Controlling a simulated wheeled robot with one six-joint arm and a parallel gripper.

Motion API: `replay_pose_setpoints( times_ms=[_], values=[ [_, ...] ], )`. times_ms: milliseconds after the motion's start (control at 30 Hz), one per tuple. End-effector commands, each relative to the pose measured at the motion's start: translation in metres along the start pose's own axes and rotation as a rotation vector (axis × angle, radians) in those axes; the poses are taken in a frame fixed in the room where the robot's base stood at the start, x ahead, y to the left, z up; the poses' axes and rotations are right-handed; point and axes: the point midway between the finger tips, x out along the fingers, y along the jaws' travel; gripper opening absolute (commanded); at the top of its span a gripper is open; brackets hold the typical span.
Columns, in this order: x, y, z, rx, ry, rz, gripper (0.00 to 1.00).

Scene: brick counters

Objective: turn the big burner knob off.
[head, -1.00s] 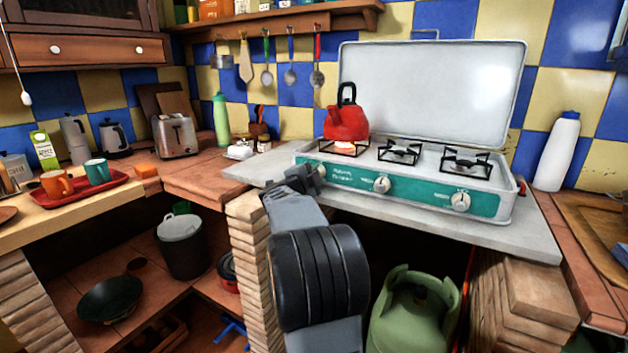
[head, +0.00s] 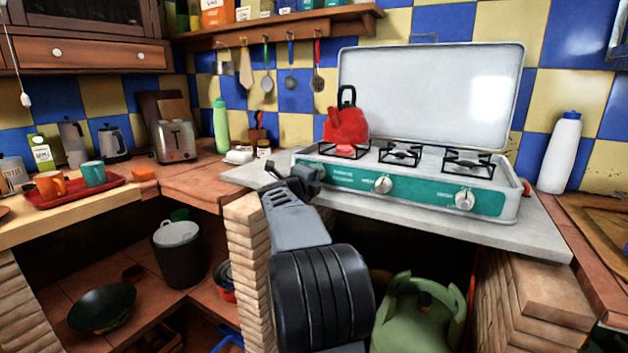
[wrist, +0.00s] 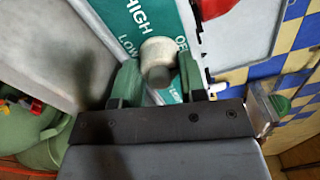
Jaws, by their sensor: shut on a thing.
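The cream burner knob (wrist: 157,55) stands out from the stove's green front panel in the wrist view, with HIGH and LOW lettering beside it. My gripper (wrist: 159,77) is shut on it, one green finger on either side. In the head view my gripper (head: 307,176) is at the left end of the front panel (head: 420,191) and hides this knob. The knob's pointer direction cannot be made out. The red kettle (head: 346,125) stands on the left burner, with a red glow (head: 345,151) under it.
Two more knobs, a middle one (head: 383,185) and a right one (head: 464,200), sit along the panel. The stove's lid (head: 430,95) is raised. A green gas bottle (head: 420,312) stands below the counter. A white bottle (head: 560,155) is at the right.

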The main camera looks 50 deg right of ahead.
Motion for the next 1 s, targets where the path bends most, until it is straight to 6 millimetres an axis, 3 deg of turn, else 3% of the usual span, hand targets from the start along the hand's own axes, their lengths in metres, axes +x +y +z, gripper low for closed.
replay_pose_setpoints(
  times_ms=[533, 567, 600, 800, 1000],
  values=[
    [0.0001, 0.0015, -0.0006, 0.020, 0.002, 0.003, 0.15],
    [0.0001, 0.0014, -0.0006, 0.020, 0.002, 0.003, 0.41],
    [0.0001, 0.0014, -0.0006, 0.019, 0.002, 0.002, 0.45],
    [-0.0001, 0.0009, -0.0002, 0.018, 0.001, 0.001, 0.64],
    [-0.0002, 0.0017, 0.0002, 0.017, 0.000, 0.003, 0.64]
  ],
)
